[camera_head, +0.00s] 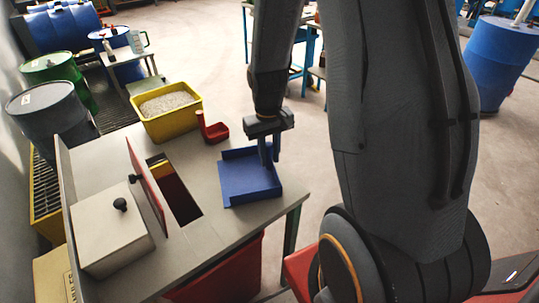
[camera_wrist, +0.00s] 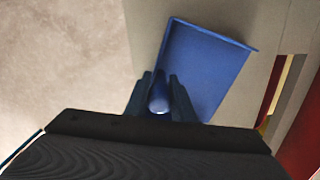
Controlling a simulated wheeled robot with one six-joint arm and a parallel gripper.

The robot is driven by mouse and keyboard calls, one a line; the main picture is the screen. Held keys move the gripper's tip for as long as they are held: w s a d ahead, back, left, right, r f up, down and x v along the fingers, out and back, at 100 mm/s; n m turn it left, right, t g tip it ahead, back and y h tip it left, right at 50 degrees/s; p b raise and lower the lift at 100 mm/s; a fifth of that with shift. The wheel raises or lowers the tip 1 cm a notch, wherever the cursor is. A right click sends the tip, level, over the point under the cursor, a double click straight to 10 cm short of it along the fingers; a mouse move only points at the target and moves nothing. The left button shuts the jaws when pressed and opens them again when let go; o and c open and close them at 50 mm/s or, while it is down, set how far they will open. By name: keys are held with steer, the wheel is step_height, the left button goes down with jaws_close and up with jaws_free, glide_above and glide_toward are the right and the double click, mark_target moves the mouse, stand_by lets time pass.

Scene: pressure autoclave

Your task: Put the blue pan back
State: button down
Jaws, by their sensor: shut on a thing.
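The blue pan (camera_head: 249,181) is a shallow open tray with a raised rim at the right end of the grey table. In the wrist view the blue pan (camera_wrist: 207,62) lies ahead of my gripper, with its round blue handle between the fingers. My gripper (camera_head: 269,154) points down at the pan's back right side. In the wrist view my gripper (camera_wrist: 160,95) is shut on the handle. I cannot tell whether the pan touches the tabletop or hangs just above it.
The grey table (camera_head: 220,225) has a rectangular opening (camera_head: 178,198) with a raised red flap (camera_head: 146,183) beside it. A white box with a black knob (camera_head: 112,232) stands left. A yellow bin of pale granules (camera_head: 166,110) and a red scoop (camera_head: 213,130) stand at the back.

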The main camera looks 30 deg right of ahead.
steer(key=c, duration=1.5)
jaws_free()
step_height(320, 180, up, 11)
steer(key=shift+w+a+f+b, duration=0.1)
steer(key=shift+b, duration=0.85)
steer(key=shift+a+r, duration=0.1)
steer(key=shift+r, duration=0.4)
steer(key=shift+n+t, duration=0.3)
steer(key=shift+t, duration=0.2)
steer(key=s+a+f, duration=0.1)
steer(key=s+a, duration=0.1)
steer(key=s, duration=0.1)
steer(key=s+a+f, duration=0.1)
steer(key=s+a, duration=0.1)
steer(key=s, duration=0.1)
steer(key=s+a+f, duration=0.2)
steer(key=s, duration=0.1)
steer(key=shift+s+a, duration=0.3)
steer(key=shift+a, duration=0.05)
